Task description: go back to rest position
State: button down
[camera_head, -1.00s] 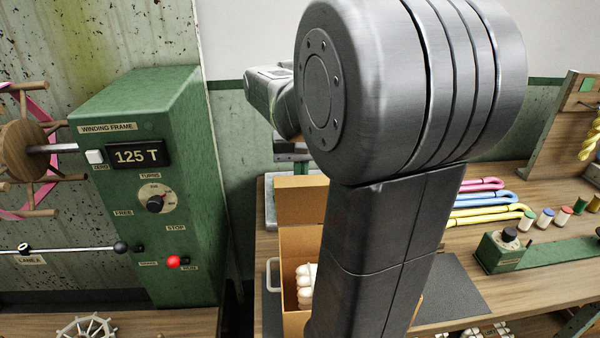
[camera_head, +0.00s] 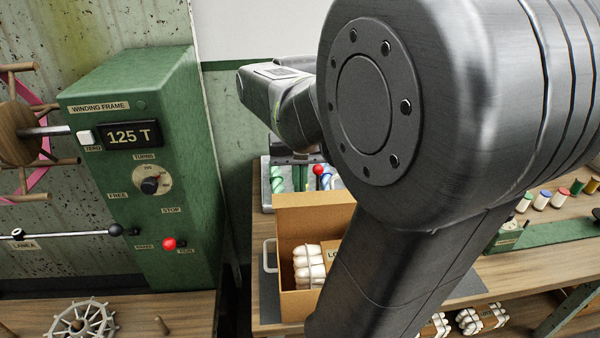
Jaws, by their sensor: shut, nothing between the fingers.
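My arm's large dark grey joint fills the middle and right of the head view. Beyond it, my wrist points away to the left, over the bench. My gripper (camera_head: 298,172) hangs below the wrist, small and partly hidden by the arm. It is shut, and I see nothing held in it. It is above a grey tray (camera_head: 265,188) with green and blue twisted pieces in it. A red ball (camera_head: 318,170) shows beside the gripper.
The green winding frame box (camera_head: 150,210) stands at left, with a wooden reel (camera_head: 18,132) beside it. An open cardboard box (camera_head: 290,215) with white rolls (camera_head: 308,265) stands on the bench below the gripper. Coloured spools (camera_head: 542,200) stand at right.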

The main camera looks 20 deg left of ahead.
aim_at(303, 194)
jog(key=shift+s+d+f, duration=0.25)
jog(key=shift+s+f, duration=0.2)
jog(key=shift+s, duration=0.2)
jog(key=s+d+f+b, duration=0.1)
jog(key=s+f+b, duration=0.2)
jog(key=s+f, duration=0.1)
jog(key=shift+d+f, duration=0.35)
jog(key=shift+f, duration=0.15)
jog(key=shift+s, duration=0.1)
dwell(0.4)
notch_tip(303, 194, up, 10)
jog(key=p, duration=0.9)
jog(key=shift+r, duration=0.1)
notch_tip(303, 194, down, 10)
jog(key=b, duration=0.9)
